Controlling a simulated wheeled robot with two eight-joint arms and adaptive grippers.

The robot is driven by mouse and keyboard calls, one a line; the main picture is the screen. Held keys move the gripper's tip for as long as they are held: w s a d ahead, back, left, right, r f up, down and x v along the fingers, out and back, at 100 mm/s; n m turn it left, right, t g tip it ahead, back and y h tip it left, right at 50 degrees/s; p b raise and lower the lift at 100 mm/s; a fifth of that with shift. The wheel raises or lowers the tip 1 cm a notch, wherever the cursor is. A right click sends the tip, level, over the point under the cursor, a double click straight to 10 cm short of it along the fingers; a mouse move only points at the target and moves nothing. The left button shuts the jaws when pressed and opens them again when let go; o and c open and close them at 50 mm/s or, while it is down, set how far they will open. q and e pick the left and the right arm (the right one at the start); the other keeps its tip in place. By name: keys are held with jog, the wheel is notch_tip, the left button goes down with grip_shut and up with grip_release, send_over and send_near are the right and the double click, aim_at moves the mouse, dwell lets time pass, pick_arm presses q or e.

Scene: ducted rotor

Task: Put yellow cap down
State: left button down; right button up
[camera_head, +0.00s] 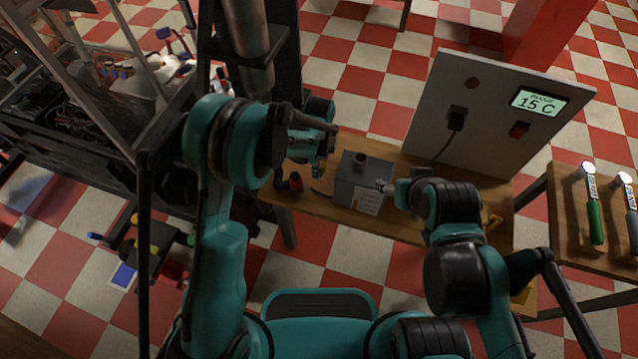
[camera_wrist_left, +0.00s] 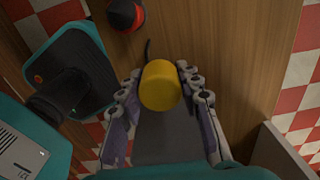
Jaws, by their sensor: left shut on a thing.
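The yellow cap (camera_wrist_left: 160,86) sits between the fingertips of my left gripper (camera_wrist_left: 158,84) in the left wrist view, above the wooden table. My left gripper is shut on it. In the head view my left gripper (camera_head: 312,150) is over the left part of the table, left of the grey box, and the cap cannot be made out there. My right gripper (camera_head: 386,187) is at the right side of the grey box (camera_head: 350,170). Its fingertips are too small to tell whether it is open or shut.
A red and black knob-like part (camera_head: 296,181) stands near the table's left end; a similar one shows in the left wrist view (camera_wrist_left: 124,14). A panel (camera_head: 480,115) with a display stands behind. A side table (camera_head: 570,245) at right holds tools with green and grey handles.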

pick_arm(q)
notch_tip(320, 180, down, 8)
jog(key=b, duration=0.3)
jog(key=shift+r, duration=0.1)
jog(key=c, duration=1)
grip_release()
jog(key=shift+c, duration=0.2)
